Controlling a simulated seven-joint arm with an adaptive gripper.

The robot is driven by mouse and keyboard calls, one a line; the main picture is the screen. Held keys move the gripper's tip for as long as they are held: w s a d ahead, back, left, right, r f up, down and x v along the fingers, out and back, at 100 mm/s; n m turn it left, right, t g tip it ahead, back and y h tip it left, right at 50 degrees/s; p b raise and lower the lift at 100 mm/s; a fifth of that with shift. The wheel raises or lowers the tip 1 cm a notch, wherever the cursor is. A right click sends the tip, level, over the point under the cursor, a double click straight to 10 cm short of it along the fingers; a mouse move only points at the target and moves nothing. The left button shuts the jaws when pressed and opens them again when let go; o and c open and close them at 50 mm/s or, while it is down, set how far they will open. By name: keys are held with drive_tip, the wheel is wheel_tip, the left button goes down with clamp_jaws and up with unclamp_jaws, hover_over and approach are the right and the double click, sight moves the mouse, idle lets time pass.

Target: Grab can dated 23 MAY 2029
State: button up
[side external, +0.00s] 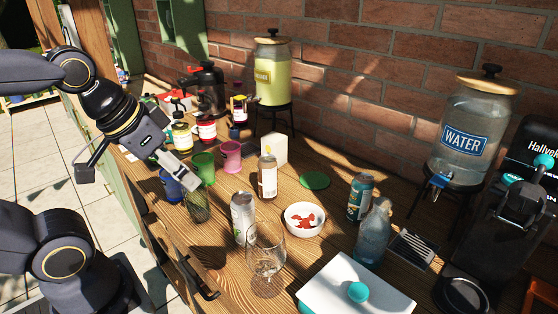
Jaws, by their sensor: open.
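Three cans stand upright on the wooden table. A silver-white can (243,219) is nearest the front edge. A can with a brown and white body (267,178) stands behind it, and a teal can (360,196) stands to the right. No date is readable on any of them, so I cannot tell which is dated 23 MAY 2029. My gripper (133,172) is open and empty at the left, above the table's front edge. It is apart from all the cans, to their left.
A red-and-white bowl (304,219) and wine glass (266,258) stand close to the silver-white can. Coloured cups (204,168) are near my gripper. A brick wall (340,60) backs the table.

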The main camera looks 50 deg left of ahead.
drive_tip(key=r+n, duration=0.2)
hover_over(263, 161)
drive_tip(key=s+d, duration=0.1)
drive_tip(key=s, duration=0.4)
drive_tip(key=shift+g+y, duration=0.3)
drive_tip(key=shift+g, duration=0.3)
drive_tip(key=x, duration=1.3)
drive_tip(key=shift+a+f, duration=0.15)
drive_tip(key=shift+f, duration=0.1)
drive_tip(key=shift+x, duration=3)
drive_tip(key=shift+w+a+r, duration=0.1)
drive_tip(key=shift+w, duration=0.1)
drive_tip(key=c, duration=1.5)
